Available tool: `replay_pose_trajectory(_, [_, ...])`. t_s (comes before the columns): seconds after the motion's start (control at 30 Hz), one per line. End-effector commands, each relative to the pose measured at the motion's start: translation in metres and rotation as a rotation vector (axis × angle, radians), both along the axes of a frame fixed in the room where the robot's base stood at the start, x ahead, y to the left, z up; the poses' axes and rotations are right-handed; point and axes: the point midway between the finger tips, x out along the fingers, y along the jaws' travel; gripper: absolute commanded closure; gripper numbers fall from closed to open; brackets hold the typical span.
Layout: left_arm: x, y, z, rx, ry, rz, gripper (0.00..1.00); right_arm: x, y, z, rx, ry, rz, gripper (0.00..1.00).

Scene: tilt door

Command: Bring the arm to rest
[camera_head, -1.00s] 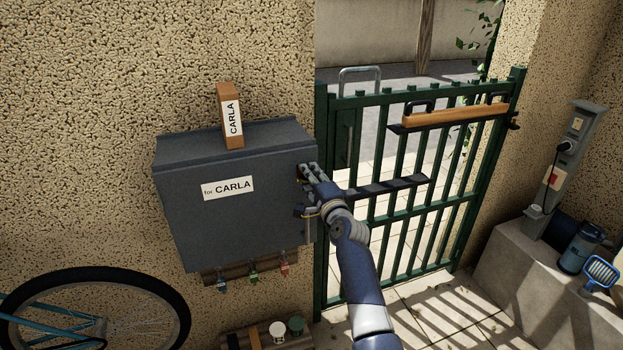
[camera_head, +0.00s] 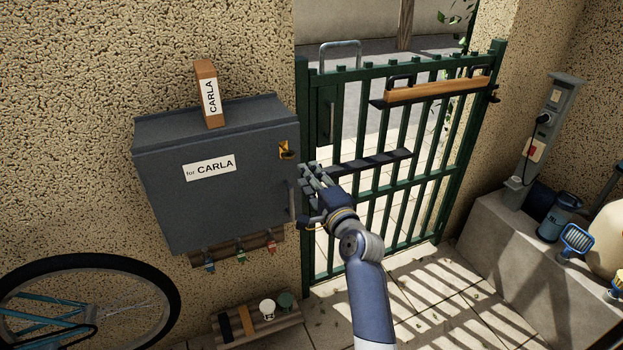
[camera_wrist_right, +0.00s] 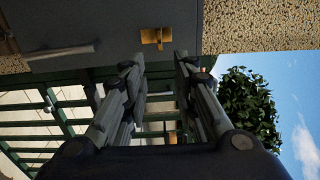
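My right gripper (camera_head: 312,180) is in front of the green gate, just right of the grey box (camera_head: 165,200) labelled "for CARLA". In the right wrist view its two fingers (camera_wrist_right: 160,85) stand apart with nothing between them. The box door is closed. A brass latch (camera_head: 287,150) with a dark knob sits at its upper right, and a bar handle (camera_head: 291,200) below it. The latch also shows in the right wrist view (camera_wrist_right: 156,36), beyond the fingertips and apart from them. My left gripper is not in view.
A brown parcel (camera_head: 210,95) marked CARLA stands on the box. Keys hang below it on a rack (camera_head: 255,247). A bicycle wheel (camera_head: 95,310) is at lower left. A concrete ledge (camera_head: 530,250) lies at right.

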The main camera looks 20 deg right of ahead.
Motion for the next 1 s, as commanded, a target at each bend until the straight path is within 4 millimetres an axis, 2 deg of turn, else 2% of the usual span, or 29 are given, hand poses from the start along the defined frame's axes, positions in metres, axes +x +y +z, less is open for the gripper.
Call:
replay_pose_trajectory(0.5, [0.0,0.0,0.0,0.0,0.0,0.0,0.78,-0.003,0.0,0.0,0.0,0.0,0.0,0.73])
replay_pose_trajectory(0.57, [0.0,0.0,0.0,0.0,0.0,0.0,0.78,-0.003,0.001,-0.004,-0.005,0.007,0.001,0.73])
replay_pose_trajectory(0.63, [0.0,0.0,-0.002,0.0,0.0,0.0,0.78,-0.002,0.004,-0.02,-0.025,0.031,0.007,0.73])
replay_pose_trajectory(0.67, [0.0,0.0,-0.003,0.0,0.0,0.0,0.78,-0.002,0.006,-0.031,-0.042,0.049,0.011,0.73])
replay_pose_trajectory(0.77, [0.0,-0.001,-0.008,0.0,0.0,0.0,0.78,-0.004,0.015,-0.085,-0.123,0.132,0.032,0.73])
replay_pose_trajectory(0.87, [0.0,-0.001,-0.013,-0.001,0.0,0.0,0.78,-0.014,0.028,-0.159,-0.242,0.241,0.072,0.73])
replay_pose_trajectory(0.9, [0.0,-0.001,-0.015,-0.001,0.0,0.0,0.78,-0.021,0.032,-0.189,-0.292,0.285,0.092,0.73])
replay_pose_trajectory(0.97, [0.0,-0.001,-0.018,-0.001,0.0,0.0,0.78,-0.034,0.039,-0.233,-0.371,0.349,0.125,0.73])
replay_pose_trajectory(1.0, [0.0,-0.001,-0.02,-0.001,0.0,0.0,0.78,-0.044,0.043,-0.262,-0.419,0.39,0.149,0.73])
